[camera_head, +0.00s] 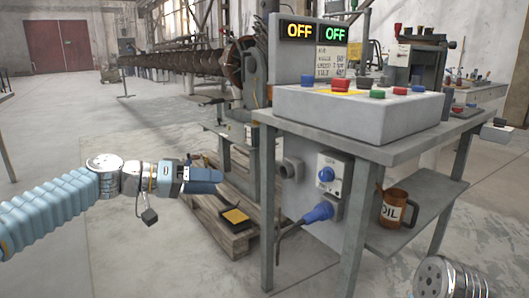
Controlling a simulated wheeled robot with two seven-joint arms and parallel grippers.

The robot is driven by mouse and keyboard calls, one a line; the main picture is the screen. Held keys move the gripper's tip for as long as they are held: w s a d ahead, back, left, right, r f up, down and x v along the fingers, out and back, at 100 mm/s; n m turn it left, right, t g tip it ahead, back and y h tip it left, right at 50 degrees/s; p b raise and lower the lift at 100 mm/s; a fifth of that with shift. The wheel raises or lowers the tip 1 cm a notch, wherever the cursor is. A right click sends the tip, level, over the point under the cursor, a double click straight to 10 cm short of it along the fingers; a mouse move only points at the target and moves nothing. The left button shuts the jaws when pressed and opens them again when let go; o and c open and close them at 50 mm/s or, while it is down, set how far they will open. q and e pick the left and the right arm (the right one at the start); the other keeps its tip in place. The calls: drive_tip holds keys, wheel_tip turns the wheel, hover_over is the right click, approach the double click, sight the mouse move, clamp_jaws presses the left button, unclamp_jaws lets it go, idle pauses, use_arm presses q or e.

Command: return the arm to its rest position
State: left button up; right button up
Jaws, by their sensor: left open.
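My left arm (104,172) comes in from the left in a light-blue ribbed sleeve and is stretched out to the right. My left gripper (205,181) is open and empty, in front of the wooden pallet and left of the grey table. It appears apart from both. Part of my right arm (443,278) shows at the bottom right corner. My right gripper is out of view.
A grey metal table (400,150) carries a control box (340,112) with coloured buttons. Signs read OFF. A blue plug (318,212) sits in its side. A pallet (225,225) lies left. Floor at left is clear.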

use_arm(q)
drive_tip(key=s+d+f+n+g+y, duration=0.1)
drive_tip(key=s+f+n+y, duration=0.1)
drive_tip(key=f, duration=1.1)
drive_tip(key=s+d+f+n+y, duration=0.1)
drive_tip(key=d+f+n+y, duration=0.1)
drive_tip(key=f, duration=1.2)
drive_tip(key=s+d+f+n+g+y, duration=0.1)
drive_tip(key=s+f+n+y, duration=0.1)
drive_tip(key=f, duration=1.1)
drive_tip(key=s+a+f+g+y, duration=0.1)
drive_tip(key=s+f+y, duration=0.1)
drive_tip(key=s+f, duration=0.7)
drive_tip(key=s+a+f+g+y, duration=0.1)
drive_tip(key=s+a+f+y, duration=0.1)
drive_tip(key=s+f, duration=0.7)
drive_tip(key=s+r+p, duration=0.3)
drive_tip(key=r+p, duration=1.2)
drive_tip(key=shift+s+d+r, duration=0.15)
drive_tip(key=shift+s+r, duration=0.2)
